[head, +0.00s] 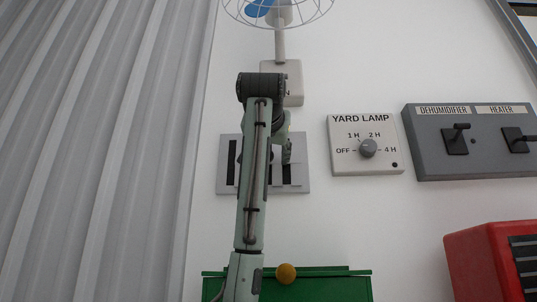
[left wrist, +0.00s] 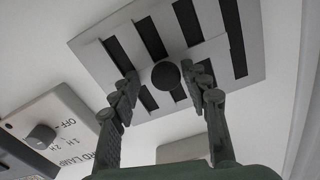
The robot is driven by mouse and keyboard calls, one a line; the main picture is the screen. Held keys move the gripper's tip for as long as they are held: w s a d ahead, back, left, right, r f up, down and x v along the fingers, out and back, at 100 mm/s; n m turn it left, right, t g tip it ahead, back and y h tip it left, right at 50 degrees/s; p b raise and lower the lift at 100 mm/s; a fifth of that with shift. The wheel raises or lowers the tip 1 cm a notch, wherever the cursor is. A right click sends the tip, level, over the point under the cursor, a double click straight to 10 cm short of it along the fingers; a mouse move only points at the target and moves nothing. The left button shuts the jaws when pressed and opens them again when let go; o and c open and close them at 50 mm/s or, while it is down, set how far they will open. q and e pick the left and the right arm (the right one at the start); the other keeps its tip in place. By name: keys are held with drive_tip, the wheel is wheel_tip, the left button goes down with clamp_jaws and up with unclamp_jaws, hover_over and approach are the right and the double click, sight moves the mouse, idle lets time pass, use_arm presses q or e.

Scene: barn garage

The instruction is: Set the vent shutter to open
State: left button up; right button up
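The vent shutter (head: 299,172) is a light grey wall plate with dark upright slots, partly hidden behind my left arm in the head view. In the left wrist view the vent plate (left wrist: 168,31) fills the upper part, with black slots and a dark round knob (left wrist: 167,75). My left gripper (head: 287,150) is in front of the plate's right half. In the left wrist view its fingers (left wrist: 164,83) are spread on either side of the knob, with a gap showing on both sides. Depth to the knob is hard to judge. My right gripper is not in view.
The yard lamp dial (head: 368,148) and a grey dehumidifier and heater switch panel (head: 470,165) are on the wall to the right. A caged fan (head: 280,28) is above. A green box (head: 320,288) with a yellow ball-shaped part (head: 286,273) and a red unit (head: 480,262) stand below.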

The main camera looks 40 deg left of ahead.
use_arm(q)
drive_tip(key=shift+s+a, duration=0.1)
drive_tip(key=shift+a, duration=0.05)
drive_tip(key=v, duration=1.2)
drive_tip(key=shift+f, duration=0.1)
idle(0.4)
